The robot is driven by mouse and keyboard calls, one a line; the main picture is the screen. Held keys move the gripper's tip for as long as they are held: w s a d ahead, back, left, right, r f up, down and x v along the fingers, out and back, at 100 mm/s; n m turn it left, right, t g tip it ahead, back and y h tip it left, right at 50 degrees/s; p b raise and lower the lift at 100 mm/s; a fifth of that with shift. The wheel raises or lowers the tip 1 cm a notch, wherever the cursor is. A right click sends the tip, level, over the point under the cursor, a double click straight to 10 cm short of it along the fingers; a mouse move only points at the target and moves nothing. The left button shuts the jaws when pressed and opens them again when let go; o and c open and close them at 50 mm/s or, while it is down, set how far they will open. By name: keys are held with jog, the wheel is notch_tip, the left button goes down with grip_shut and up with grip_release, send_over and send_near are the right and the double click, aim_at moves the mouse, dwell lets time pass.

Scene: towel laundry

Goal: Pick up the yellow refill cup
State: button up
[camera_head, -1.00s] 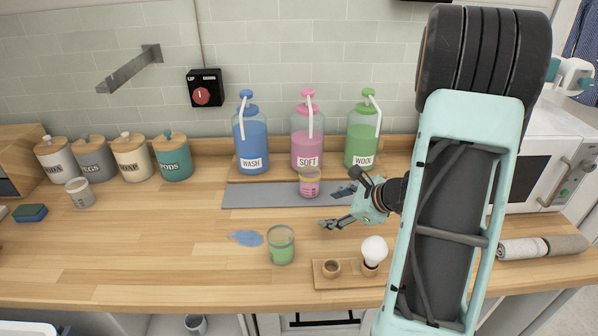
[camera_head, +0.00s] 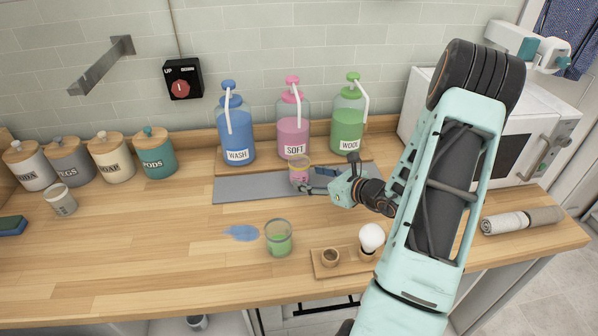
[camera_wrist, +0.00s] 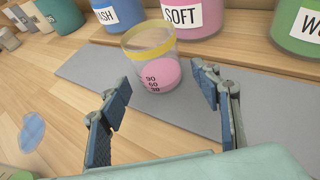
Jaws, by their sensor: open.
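The yellow refill cup (camera_wrist: 150,60) is a clear cup with a yellow rim band, dark number marks and pink contents. It stands upright on the grey mat (camera_wrist: 92,74) in front of the SOFT bottle. In the head view the cup (camera_head: 299,170) is just left of my gripper (camera_head: 312,180), whose fingers partly overlap its lower part. In the wrist view my gripper (camera_wrist: 163,100) is open, with one blue-padded finger on each side and the cup ahead between them. The fingers do not appear to be closed on it.
Blue WASH (camera_head: 236,135), pink SOFT (camera_head: 293,128) and green WOOL (camera_head: 347,125) pump bottles stand behind the mat. A cup with green contents (camera_head: 279,240), a blue spill (camera_head: 242,233) and a wooden tray (camera_head: 325,268) are nearer the front.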

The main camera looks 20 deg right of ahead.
aim_at(305, 177)
jog(key=x, duration=0.1)
jog(key=p+x, duration=0.1)
jog(key=x, duration=0.3)
jog(key=shift+a+r, duration=0.1)
jog(key=shift+a, duration=0.25)
jog(key=c, duration=0.9)
